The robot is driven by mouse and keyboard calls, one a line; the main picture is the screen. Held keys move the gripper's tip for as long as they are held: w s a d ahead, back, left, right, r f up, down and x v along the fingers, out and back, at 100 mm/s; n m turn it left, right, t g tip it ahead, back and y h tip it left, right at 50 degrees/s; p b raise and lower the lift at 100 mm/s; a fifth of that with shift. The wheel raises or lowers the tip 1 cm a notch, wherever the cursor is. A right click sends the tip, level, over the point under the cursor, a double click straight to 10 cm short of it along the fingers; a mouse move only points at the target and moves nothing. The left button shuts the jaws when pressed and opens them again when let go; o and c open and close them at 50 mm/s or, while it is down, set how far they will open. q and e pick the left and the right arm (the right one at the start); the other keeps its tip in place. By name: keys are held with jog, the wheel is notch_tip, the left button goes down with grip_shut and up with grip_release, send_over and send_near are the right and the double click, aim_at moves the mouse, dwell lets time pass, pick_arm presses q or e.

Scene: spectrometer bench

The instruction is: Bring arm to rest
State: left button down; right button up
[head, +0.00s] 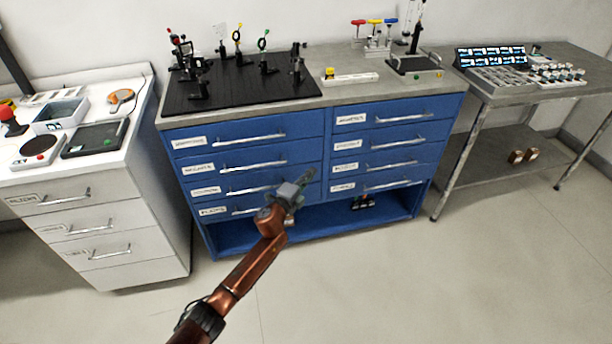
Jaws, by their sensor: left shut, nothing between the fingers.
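My left arm, copper-brown, comes in from the bottom and reaches up to the middle of the head view. Its gripper (297,188) is shut and empty, in front of the lower left drawers of the blue cabinet (330,150). Whether it touches the cabinet front or hangs just short of it, I cannot tell. My right gripper is not in view.
The blue cabinet carries a black optical breadboard (235,98) with several posts. A white drawer unit (100,225) stands at the left, a grey metal table (500,98) at the right. The floor (400,290) in front is clear.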

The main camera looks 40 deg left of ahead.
pick_arm(q)
jog(key=shift+s, duration=0.8)
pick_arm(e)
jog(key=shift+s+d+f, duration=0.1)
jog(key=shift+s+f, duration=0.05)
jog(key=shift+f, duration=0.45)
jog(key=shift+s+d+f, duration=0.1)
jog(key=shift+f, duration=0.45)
